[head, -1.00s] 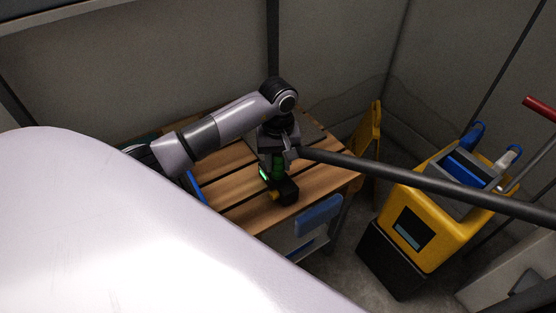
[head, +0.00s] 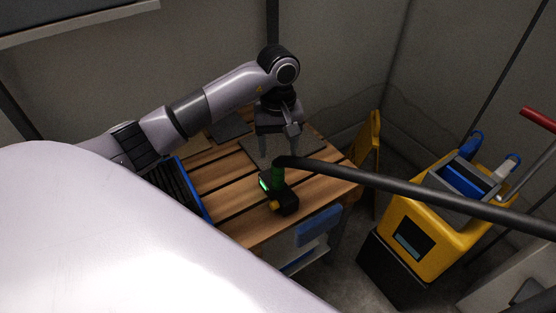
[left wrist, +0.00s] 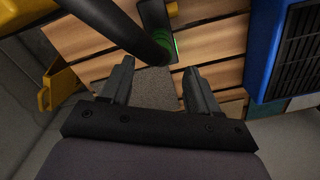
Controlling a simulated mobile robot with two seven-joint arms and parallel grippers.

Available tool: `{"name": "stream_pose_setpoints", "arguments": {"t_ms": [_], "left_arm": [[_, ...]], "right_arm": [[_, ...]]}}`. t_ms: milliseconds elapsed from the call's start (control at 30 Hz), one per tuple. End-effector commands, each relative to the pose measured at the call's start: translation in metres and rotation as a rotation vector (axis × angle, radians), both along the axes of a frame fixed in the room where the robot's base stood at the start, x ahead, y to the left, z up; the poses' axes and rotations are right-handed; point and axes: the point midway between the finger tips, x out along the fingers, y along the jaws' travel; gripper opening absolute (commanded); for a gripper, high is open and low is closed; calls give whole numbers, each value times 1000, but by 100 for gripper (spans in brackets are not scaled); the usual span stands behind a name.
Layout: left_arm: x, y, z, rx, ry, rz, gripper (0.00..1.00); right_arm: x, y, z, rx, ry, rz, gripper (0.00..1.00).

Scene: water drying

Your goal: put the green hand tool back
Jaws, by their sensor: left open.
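The green and black hand tool (head: 279,190) stands on the slatted wooden table near its front edge, with a glowing green patch on its side. My left gripper (head: 277,156) is open and empty above the table, behind and above the tool. In the left wrist view its two fingers (left wrist: 156,80) are apart with nothing between them. My right gripper is not in view.
A blue-rimmed dark crate (head: 184,188) sits on the table's left; it also shows in the left wrist view (left wrist: 262,50). A grey flat mat (head: 258,146) lies at the back. The long black tube (head: 420,182) crosses rightward. A yellow cleaning cart (head: 425,220) stands right.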

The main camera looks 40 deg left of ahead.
Motion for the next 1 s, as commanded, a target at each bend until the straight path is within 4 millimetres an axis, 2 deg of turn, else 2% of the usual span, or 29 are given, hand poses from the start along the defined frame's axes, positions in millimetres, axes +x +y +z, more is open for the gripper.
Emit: {"name": "stream_pose_setpoints", "arguments": {"t_ms": [100,200,267,333,367,467,533,600,700,800,900,1000], "left_arm": [[1,0,20,1,-3,1,61],[0,0,28,0,-1,0,61],[-1,-3,28,-13,1,2,61],[-4,-17,22,-66,5,10,61],[-6,-27,17,-108,9,20,61],[-20,-77,-2,-323,42,85,61],[-35,-123,-10,-533,99,176,61],[-52,-167,-9,-756,190,305,61],[-69,-214,8,-1056,369,535,61],[-77,-241,33,-1321,604,807,61],[-75,-245,53,-1544,889,1115,61],[-65,-231,61,-1712,1219,1450,61]], "right_arm": [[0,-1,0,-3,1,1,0],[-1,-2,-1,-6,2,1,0],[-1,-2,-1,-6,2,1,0],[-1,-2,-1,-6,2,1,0],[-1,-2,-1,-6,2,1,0],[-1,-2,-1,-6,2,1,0],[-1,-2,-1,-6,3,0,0],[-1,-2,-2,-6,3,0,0],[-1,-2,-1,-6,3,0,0],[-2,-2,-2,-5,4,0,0],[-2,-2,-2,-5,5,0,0],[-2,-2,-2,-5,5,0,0]]}}
